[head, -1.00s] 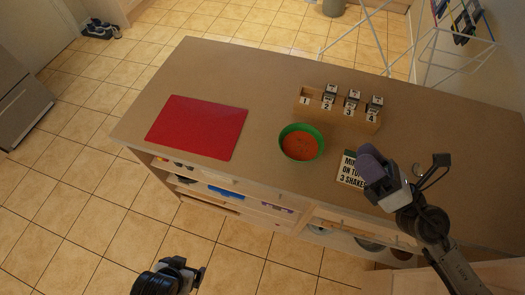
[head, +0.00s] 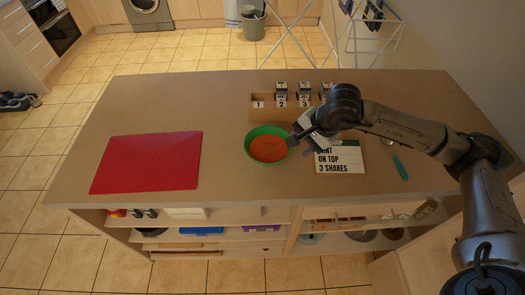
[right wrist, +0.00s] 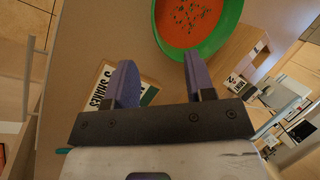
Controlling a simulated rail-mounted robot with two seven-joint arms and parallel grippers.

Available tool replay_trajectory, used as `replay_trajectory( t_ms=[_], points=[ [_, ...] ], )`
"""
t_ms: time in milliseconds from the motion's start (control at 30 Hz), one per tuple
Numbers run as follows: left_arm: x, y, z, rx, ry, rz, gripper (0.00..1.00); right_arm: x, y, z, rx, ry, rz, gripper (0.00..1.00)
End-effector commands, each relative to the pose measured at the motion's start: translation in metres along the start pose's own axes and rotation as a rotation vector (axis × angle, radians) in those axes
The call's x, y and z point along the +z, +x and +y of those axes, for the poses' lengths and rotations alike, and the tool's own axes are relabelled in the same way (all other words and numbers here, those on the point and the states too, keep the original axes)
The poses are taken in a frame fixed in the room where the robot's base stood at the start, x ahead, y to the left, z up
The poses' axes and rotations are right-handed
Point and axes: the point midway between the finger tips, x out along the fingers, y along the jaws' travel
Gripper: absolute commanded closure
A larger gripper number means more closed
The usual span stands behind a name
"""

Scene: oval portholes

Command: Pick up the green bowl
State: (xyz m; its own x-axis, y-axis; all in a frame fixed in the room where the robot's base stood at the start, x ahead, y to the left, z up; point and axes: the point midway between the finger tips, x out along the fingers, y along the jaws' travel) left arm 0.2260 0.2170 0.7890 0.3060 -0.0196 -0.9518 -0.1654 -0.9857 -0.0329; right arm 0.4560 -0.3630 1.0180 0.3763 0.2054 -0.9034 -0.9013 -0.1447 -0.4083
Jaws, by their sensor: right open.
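The green bowl (head: 249,148) stands upright on the brown counter, holding orange soup with dark green flecks. It also shows at the top of the right wrist view (right wrist: 221,45), partly cut off by the frame edge. My right gripper (head: 296,138) is at the bowl's right side in the head view, above the counter. In the right wrist view my right gripper (right wrist: 157,75) has its two purple fingers apart with nothing between them, and the bowl lies beyond the fingertips. I cannot tell whether a finger touches the rim. My left gripper is not in view.
A red mat (head: 148,163) lies left of the bowl. A numbered wooden rack (head: 262,104) with several shakers stands behind it. A sign card (head: 340,160) and a green-handled utensil (head: 400,168) lie to the right. The counter (head: 225,185) is clear between mat and bowl.

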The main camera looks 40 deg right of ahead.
Motion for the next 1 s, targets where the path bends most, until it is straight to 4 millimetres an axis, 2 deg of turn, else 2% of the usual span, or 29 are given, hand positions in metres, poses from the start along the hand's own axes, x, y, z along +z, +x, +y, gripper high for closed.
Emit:
replay_trajectory(
  t_ms=[100,300,567,833,1000],
  points=[
    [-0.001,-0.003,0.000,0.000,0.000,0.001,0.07,0.001,0.022,0.000,0.003,0.003,-0.006,0.51],
    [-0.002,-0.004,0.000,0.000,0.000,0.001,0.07,0.001,0.048,0.000,0.001,0.004,-0.006,0.51],
    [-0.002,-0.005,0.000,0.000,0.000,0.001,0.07,0.002,0.061,0.000,0.000,0.002,-0.006,0.51],
    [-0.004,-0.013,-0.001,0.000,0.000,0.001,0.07,0.002,0.094,-0.001,0.001,0.004,-0.007,0.51],
    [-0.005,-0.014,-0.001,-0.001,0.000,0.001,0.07,0.002,0.108,0.000,0.000,0.004,-0.006,0.51]
  ],
)
